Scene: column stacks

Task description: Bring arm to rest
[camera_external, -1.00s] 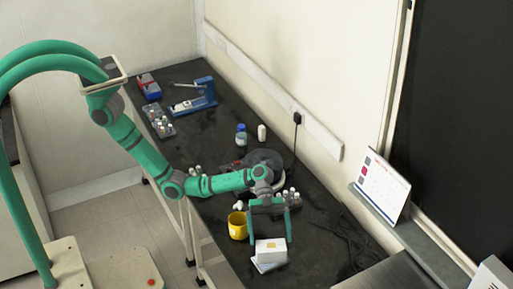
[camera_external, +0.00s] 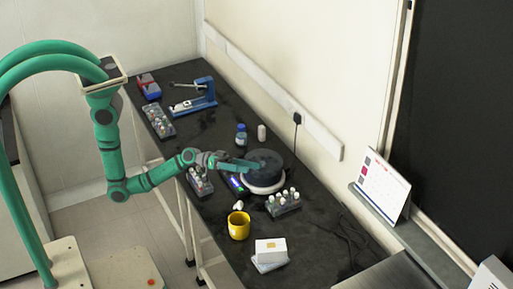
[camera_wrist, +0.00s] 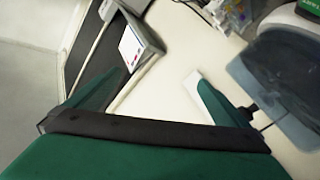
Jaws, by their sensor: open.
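My arm is bent low at the left edge of the dark bench. In the external view my gripper (camera_external: 240,164) is level and points right, in front of or above the dark round device (camera_external: 264,177); I cannot tell whether they touch. In the wrist view my gripper (camera_wrist: 155,98) has its two green fingers wide apart with nothing between them. That view looks across at the pale wall and the calendar (camera_wrist: 136,48).
Tube racks stand left (camera_external: 199,182) and right (camera_external: 284,202) of the device. A yellow mug (camera_external: 239,227) and a white box (camera_external: 271,246) are nearer the front. A blue bottle (camera_external: 241,135) stands behind. A blue press (camera_external: 203,97) is at the back.

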